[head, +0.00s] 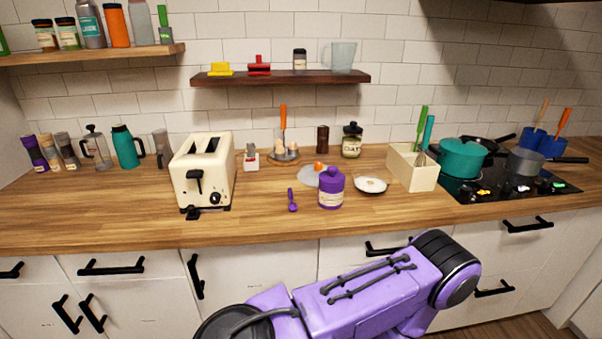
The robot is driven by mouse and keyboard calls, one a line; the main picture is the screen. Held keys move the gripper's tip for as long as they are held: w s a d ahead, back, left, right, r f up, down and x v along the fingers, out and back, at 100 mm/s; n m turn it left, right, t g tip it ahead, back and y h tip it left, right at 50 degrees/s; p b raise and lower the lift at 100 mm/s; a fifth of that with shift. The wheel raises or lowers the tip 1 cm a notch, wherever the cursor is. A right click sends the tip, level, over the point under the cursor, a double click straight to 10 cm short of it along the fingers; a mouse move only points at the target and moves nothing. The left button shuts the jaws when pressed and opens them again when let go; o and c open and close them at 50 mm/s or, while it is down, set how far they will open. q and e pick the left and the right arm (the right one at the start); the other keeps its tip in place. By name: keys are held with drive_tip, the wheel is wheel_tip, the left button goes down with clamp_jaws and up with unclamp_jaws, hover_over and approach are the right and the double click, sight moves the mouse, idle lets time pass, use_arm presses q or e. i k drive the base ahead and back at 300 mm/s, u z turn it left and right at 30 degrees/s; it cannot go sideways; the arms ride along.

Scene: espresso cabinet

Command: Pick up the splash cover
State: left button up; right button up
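I cannot tell for certain which item is the splash cover. One candidate is a flat pale grey round piece (307,179) on the counter behind the purple jar, with a small orange knob-like part (319,166) at its upper edge; the jar hides part of it. Another round item, a white dish or lid (370,185), lies to the right of the jar with something small on top. A purple arm link of mine crosses the lower middle, in front of the drawers and below the counter edge. Neither gripper shows.
The wooden counter (110,218) holds a cream toaster (204,172), a purple jar (331,190), a purple scoop (292,203) and a cream utensil box (413,169). A cooktop (505,188) with a teal pot (462,160) is at right. The counter's front strip is mostly clear.

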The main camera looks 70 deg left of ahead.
sight(307, 174)
drive_tip(key=u, duration=1.5)
